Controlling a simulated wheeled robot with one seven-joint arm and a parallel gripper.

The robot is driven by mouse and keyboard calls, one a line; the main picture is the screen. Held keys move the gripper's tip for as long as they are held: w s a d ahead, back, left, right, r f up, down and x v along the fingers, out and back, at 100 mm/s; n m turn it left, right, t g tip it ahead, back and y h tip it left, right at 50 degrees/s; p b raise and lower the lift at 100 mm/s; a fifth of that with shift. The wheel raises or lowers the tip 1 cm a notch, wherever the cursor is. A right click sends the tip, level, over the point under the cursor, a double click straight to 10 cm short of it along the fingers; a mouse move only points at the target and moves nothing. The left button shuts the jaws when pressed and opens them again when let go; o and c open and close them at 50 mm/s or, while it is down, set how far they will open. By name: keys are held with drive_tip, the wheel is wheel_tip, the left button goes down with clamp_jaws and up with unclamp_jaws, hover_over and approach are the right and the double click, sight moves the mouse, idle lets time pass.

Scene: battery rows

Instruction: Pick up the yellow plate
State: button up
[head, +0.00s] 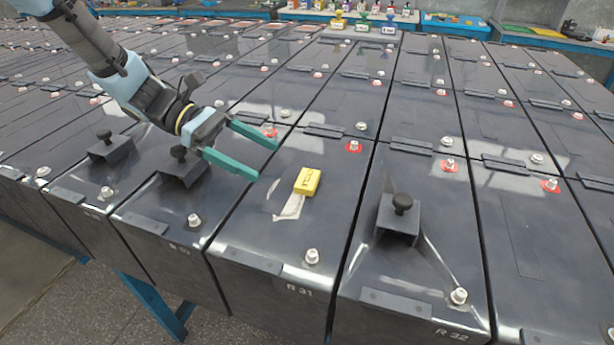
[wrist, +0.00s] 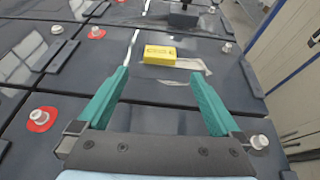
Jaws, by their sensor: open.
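The yellow plate (head: 308,181) is a small block with dark lettering. It lies on top of the dark battery marked R 31, beside a pale torn patch (head: 289,208). In the wrist view the yellow plate (wrist: 160,55) lies ahead of the fingertips, roughly centred between them. My gripper (head: 265,159) has two teal fingers, spread open and empty, to the upper left of the plate in the head view. In the wrist view my gripper (wrist: 158,72) shows both fingers apart, with nothing between them.
Black blocks with round knobs stand on nearby batteries, one to the right (head: 398,218) and one to the left (head: 182,166). White terminal posts (head: 312,256) stick up from the battery tops. Coloured items (head: 362,17) stand at the back. The battery top around the plate is mostly clear.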

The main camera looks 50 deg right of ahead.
sight(287, 181)
drive_tip(key=p+x, duration=0.1)
drive_tip(key=x, duration=0.4)
drive_tip(key=shift+s+p, duration=0.2)
drive_tip(key=shift+p, duration=0.15)
drive_tip(key=shift+s+d+f, duration=0.3)
drive_tip(key=shift+s, duration=0.15)
drive_tip(key=c, duration=1.3)
drive_tip(key=shift+r, duration=0.1)
drive_tip(key=shift+c, duration=0.2)
